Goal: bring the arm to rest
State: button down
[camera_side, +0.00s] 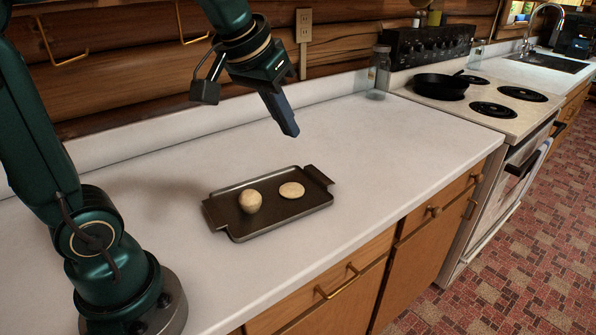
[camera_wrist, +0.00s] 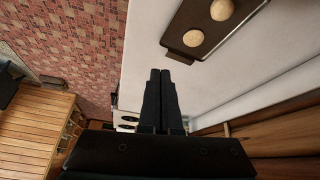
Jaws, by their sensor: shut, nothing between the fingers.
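My gripper (camera_side: 290,130) is shut and empty, held in the air above the white counter, behind the tray and slightly to its right in the side view. In the wrist view its two fingers (camera_wrist: 160,75) lie together with nothing between them. A dark tray (camera_side: 232,228) with raised end handles lies on the counter below. It holds a rounded pale lump (camera_side: 250,201) on the left and a flat pale disc (camera_side: 291,190) on the right. The tray (camera_wrist: 196,15) also shows at the top of the wrist view, apart from the fingers.
The white counter (camera_side: 390,150) is clear around the tray. A log wall (camera_side: 130,70) with an outlet (camera_side: 304,25) stands behind. A glass jar (camera_side: 380,66) stands at the back, beside the stove (camera_side: 470,112) with a black pan (camera_side: 440,84).

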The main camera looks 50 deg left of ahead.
jog(key=s+d+f+m, duration=0.1)
jog(key=s+d+f, duration=0.1)
jog(key=s, duration=0.4)
jog(key=s+d+f+m+h, duration=0.1)
jog(key=s+d+f, duration=0.1)
jog(key=s+f, duration=0.2)
jog(key=s, duration=0.2)
jog(key=shift+s+d+m, duration=0.15)
jog(key=shift+s+m, duration=0.2)
jog(key=shift+m, duration=0.05)
